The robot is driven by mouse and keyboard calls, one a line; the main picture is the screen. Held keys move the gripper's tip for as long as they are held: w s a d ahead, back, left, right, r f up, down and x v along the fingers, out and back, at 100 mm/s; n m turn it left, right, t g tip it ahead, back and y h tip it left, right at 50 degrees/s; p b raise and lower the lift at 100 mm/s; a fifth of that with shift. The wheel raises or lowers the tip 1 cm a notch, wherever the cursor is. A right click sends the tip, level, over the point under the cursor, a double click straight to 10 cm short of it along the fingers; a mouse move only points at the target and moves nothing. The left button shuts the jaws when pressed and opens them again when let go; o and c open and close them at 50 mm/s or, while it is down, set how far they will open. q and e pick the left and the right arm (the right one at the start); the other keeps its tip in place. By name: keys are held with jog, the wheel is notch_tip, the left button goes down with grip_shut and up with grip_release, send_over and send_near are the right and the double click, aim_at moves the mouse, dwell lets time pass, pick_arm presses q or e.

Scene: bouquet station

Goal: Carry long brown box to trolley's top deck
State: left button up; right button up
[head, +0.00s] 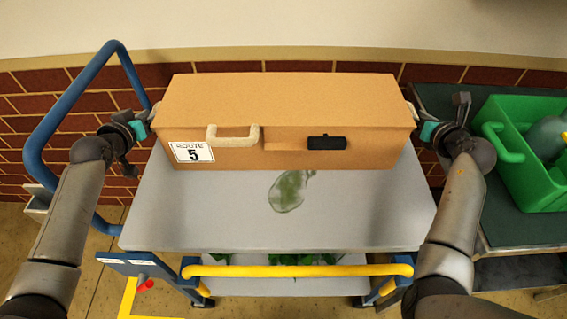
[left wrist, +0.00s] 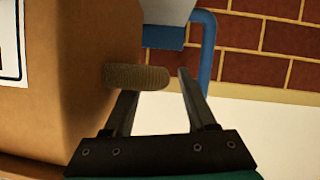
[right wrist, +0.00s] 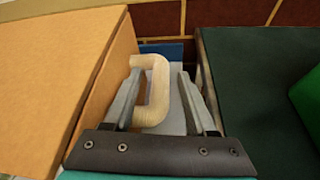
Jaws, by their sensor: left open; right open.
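The long brown box (head: 280,100) sits on the rear part of the trolley's grey top deck (head: 240,225), its long side facing me. Its front has a pale handle, a black clasp and a "ROUTE 5" label. My left gripper (head: 143,122) is open at the box's left end; in the left wrist view a rope-like end handle (left wrist: 137,77) reaches between its fingers. My right gripper (head: 424,124) is open at the right end; in the right wrist view its fingers stand on either side of the pale end handle (right wrist: 157,95).
A dark green table (head: 465,215) with a green crate (head: 540,185) stands close on the right. The trolley has a blue push frame (head: 60,95) on the left and a yellow bar (head: 300,270) in front.

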pick_arm(q)
jog(key=shift+s, duration=0.15)
jog(key=v, duration=1.1)
jog(key=shift+s+r, duration=0.2)
jog(key=shift+s, duration=0.05)
pick_arm(e)
jog(key=a+v, duration=0.1)
jog(key=v, duration=1.1)
jog(key=shift+d, duration=0.45)
